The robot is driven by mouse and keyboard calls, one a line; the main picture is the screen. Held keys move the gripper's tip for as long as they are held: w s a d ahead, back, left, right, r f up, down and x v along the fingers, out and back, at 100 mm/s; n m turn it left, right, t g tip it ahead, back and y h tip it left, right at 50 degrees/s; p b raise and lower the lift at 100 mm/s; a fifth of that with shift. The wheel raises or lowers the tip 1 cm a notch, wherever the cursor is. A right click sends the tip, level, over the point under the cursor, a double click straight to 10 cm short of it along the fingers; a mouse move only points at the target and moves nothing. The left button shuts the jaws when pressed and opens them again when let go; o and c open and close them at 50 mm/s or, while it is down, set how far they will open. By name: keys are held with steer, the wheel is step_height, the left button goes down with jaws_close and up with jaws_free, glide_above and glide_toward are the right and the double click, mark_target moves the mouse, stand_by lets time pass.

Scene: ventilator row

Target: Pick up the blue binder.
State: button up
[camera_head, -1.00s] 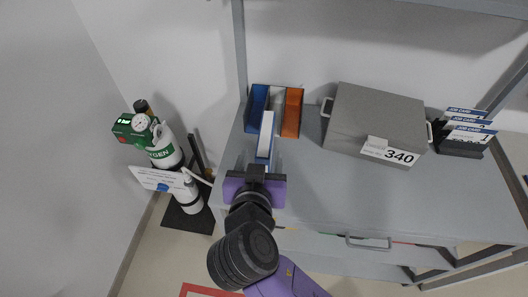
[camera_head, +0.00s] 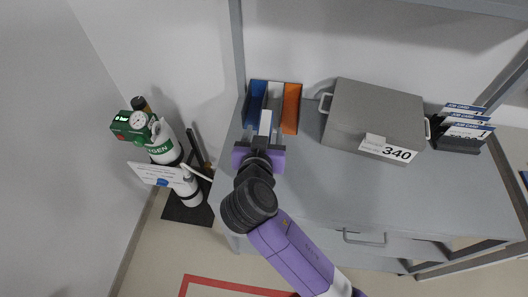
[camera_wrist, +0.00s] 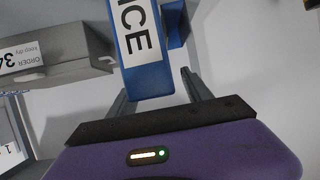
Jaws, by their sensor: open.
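The blue binder (camera_wrist: 153,79) has a white spine label ending in large black letters "ICE" and fills the upper middle of the wrist view. In the wrist view my gripper (camera_wrist: 157,80) is open, with one finger on each side of the binder's near end. A gap shows on the right side; I cannot tell whether the left finger touches. The binder's lower part is hidden.
A grey box labelled 340 (camera_head: 375,112) and a job card rack (camera_head: 462,130) are to the right. A green and white oxygen cylinder (camera_head: 160,146) stands left of the bench.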

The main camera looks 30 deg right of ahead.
steer(key=shift+w+d+f, duration=0.1)
steer(key=shift+w, duration=0.1)
jaws_close()
stand_by(1.3)
